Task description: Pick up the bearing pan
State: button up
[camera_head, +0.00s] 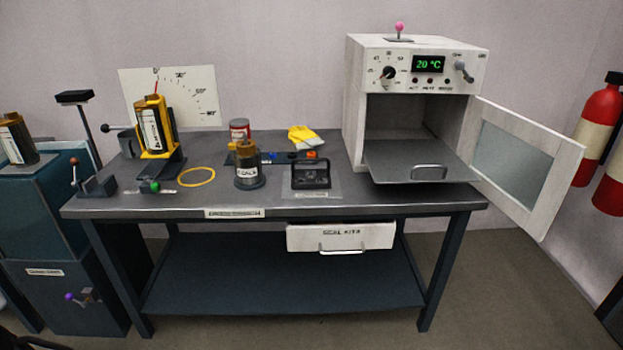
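A small black pan-like carrier (311,176) with a raised handle sits on a grey labelled mat (331,192) near the front of the workbench, right of centre. It looks like the bearing pan, but its contents are too small to make out. My gripper is not in view.
A white oven (415,55) stands at right, door (518,165) open and shelf (410,165) pulled out, close to the carrier. Yellow ring (197,169), yellow fixture (155,130) and drawer (340,238) are further obstacles.

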aim_at(311, 170)
jog(key=i+j+z, duration=0.1)
jog(key=z, duration=0.3)
jog(key=j+z, duration=0.45)
jog(key=z, duration=0.3)
jog(key=j+z, duration=0.45)
jog(key=j, duration=1.1)
jog(key=k+j+z, duration=0.15)
jog(key=j, duration=0.4)
jog(key=i+j, duration=0.2)
jog(key=j, duration=0.15)
jog(key=i+j, duration=0.2)
jog(key=j, duration=0.15)
